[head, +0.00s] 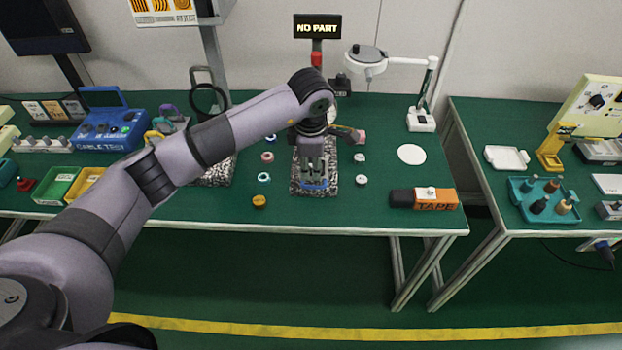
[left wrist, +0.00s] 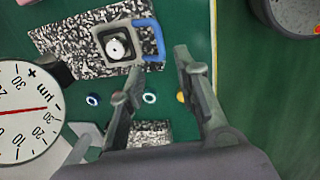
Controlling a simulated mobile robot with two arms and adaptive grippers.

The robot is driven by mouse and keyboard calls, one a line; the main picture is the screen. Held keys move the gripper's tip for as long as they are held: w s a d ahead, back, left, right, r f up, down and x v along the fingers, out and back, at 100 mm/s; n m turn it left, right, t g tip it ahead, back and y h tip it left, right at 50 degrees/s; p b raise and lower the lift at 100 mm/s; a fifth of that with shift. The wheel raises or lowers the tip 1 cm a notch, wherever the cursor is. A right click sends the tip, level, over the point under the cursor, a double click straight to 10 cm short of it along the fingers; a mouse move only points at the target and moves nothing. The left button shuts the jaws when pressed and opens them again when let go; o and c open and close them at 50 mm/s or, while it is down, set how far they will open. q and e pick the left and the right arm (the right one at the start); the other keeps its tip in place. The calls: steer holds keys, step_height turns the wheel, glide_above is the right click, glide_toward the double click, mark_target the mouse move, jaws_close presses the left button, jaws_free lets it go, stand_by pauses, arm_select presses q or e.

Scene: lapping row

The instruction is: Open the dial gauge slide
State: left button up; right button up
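The dial gauge's large white face (left wrist: 22,110) fills the left edge of the left wrist view, its body partly cut off. Its speckled base (head: 300,188) lies on the table under my left gripper and shows at the top of the wrist view (left wrist: 70,42). On it is a grey square frame around a white disc (left wrist: 117,48), with a blue handle (left wrist: 150,36) at its near end. The handle also shows in the head view (head: 315,184). My left gripper (left wrist: 158,62) is open and empty, fingertips close to the handle; I cannot tell whether they touch. My right gripper is not in view.
Several small rings, a yellow-orange cap (head: 259,201) and grey discs (head: 361,180) lie around the base. A lamp (head: 420,118) and a NO PART sign (head: 317,27) stand behind. Another speckled plate (head: 217,174) is left.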

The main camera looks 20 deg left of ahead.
mark_target(311, 186)
arm_select(q)
steer(key=f, duration=0.2)
steer(key=w+f, duration=0.1)
steer(key=f, duration=0.2)
steer(key=f+p, duration=0.1)
steer(key=f, duration=0.2)
steer(key=shift+w+a+f, duration=0.15)
steer(key=shift+a, duration=0.05)
steer(key=shift+c, duration=0.6)
jaws_close()
